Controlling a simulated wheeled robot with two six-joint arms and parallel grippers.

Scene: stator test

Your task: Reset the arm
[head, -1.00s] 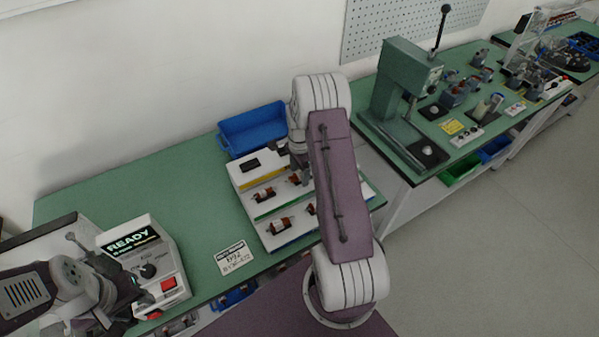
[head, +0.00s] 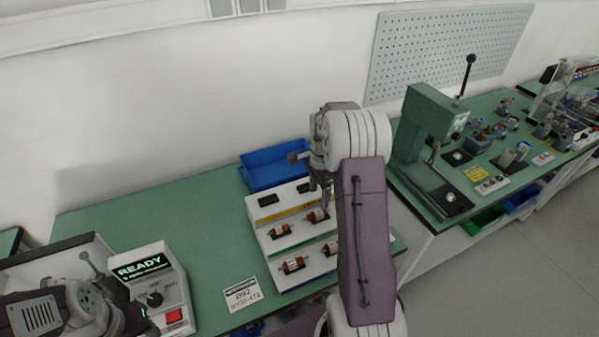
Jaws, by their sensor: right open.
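My right arm reaches up from the bottom middle. Its gripper (head: 312,180) is open and empty, above the back part of a white stepped rack (head: 272,236). The rack holds several small rotor-like parts with copper-coloured windings, among them one at the front (head: 293,264). The arm hides the rack's right part. My left gripper (head: 118,318) is low at the left, beside a white test box (head: 178,270) whose display reads READY. Its fingers are not clear against the dark links.
A blue bin (head: 268,165) stands behind the rack. A white label card (head: 242,294) lies in front. At right, a green lever press (head: 425,130) stands on another bench. The green tabletop (head: 150,210) is clear at left centre.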

